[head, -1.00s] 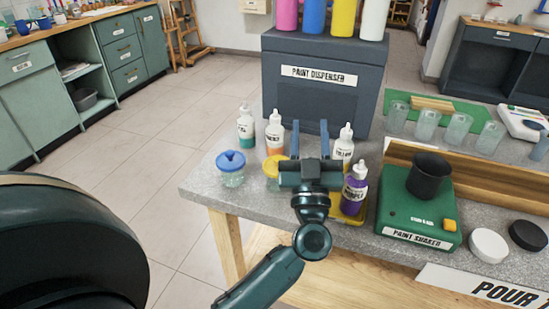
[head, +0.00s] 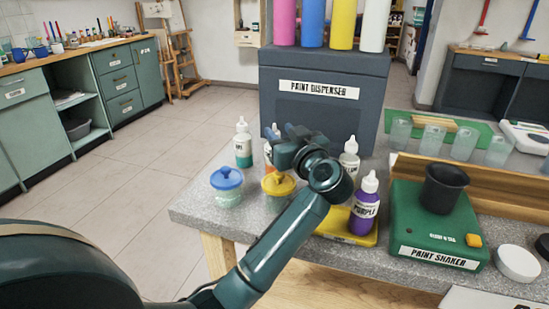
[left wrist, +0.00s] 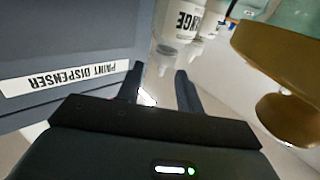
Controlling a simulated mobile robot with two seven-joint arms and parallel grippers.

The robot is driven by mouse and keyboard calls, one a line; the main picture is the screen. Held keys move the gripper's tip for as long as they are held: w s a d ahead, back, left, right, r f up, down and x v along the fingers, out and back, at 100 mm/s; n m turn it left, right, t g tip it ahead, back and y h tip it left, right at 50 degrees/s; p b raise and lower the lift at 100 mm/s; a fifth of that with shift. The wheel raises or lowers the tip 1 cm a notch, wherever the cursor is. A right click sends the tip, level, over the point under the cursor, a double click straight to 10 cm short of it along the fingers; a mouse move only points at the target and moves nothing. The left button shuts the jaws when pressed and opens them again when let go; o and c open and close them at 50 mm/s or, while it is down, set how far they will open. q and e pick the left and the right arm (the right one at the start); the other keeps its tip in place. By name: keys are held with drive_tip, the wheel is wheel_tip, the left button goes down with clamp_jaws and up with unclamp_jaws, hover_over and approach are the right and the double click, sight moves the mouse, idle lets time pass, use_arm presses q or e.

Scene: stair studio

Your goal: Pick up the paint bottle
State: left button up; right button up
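Several white-capped paint bottles stand on the grey counter: a green one (head: 243,146), an orange one (head: 269,150) partly hidden by my gripper, one with a hidden label (head: 349,158), and a purple one (head: 364,212) on a yellow tray (head: 335,228). My left gripper (head: 285,133) is above the counter, near the orange bottle. In the left wrist view, its fingers (left wrist: 158,78) are apart with nothing gripped. The bottle lettered "NGE" (left wrist: 183,22) shows inverted beyond the fingertips. My right gripper is out of view.
A paint dispenser (head: 320,105) stands close behind the gripper. Jars with blue (head: 227,178) and yellow (head: 279,184) lids stand in front of the bottles. A green paint shaker (head: 432,228) with a black cup (head: 444,188) is at right, with clear cups (head: 433,140) behind.

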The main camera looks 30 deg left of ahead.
sight(275, 127)
use_arm(q)
drive_tip(key=b+x, duration=0.1)
drive_tip(key=x, duration=0.4)
drive_tip(key=shift+a+r, duration=0.1)
drive_tip(key=shift+a, duration=0.1)
drive_tip(key=shift+c, duration=0.5)
clamp_jaws()
